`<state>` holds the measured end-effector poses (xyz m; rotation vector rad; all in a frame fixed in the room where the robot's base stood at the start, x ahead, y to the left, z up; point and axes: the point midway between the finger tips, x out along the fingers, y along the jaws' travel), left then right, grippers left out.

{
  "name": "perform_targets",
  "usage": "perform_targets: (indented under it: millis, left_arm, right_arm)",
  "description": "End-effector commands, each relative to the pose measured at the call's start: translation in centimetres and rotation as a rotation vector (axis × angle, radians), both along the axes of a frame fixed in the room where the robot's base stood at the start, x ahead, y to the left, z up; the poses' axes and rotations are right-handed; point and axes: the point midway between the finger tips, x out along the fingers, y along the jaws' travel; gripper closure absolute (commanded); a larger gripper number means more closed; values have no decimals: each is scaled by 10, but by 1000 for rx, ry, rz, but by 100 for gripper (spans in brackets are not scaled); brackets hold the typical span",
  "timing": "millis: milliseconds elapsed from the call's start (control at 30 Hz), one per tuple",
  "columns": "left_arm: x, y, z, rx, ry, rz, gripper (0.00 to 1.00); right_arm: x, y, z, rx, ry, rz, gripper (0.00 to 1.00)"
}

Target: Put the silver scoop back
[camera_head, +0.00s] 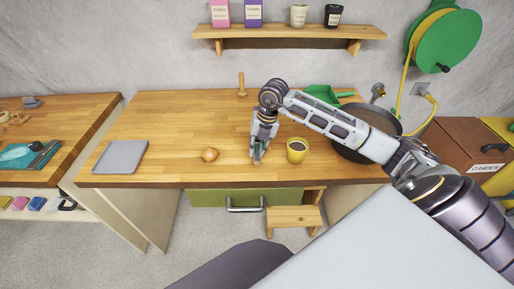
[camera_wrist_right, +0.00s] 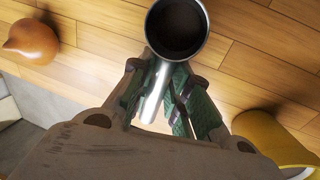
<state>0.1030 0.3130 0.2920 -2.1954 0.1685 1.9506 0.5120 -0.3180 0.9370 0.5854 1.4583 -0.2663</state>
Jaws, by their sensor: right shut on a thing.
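The silver scoop (camera_wrist_right: 178,28) shows in the right wrist view as a round metal cup with a dark inside and a pale handle. I cannot tell whether the dark inside is contents or shadow. Its handle lies between the green-padded fingers of my right gripper (camera_wrist_right: 158,78), which is shut on it. In the head view my right gripper (camera_head: 257,157) points down over the front middle of the wooden table (camera_head: 180,120), and the scoop is hard to make out there. My left gripper is not in view.
A brown onion-like object (camera_head: 209,154) lies left of my right gripper. A yellow mug (camera_head: 296,151) with dark contents stands close on its right. A grey tray (camera_head: 120,157) lies at left, a green dustpan-like piece (camera_head: 322,94) and dark pan (camera_head: 350,150) at right. The table's left middle is clear.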

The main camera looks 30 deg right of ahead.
Motion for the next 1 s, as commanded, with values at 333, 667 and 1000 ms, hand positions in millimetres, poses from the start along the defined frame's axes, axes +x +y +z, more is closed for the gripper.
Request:
perform_targets:
  millis: [333,667,1000]
  left_arm:
    - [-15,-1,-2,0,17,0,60]
    - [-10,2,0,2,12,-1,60]
    - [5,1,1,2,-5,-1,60]
  right_arm:
    - [0,0,-1,0,0,0,60]
    - [0,0,1,0,0,0,60]
    - [-3,-6,33,-1,-3,0,60]
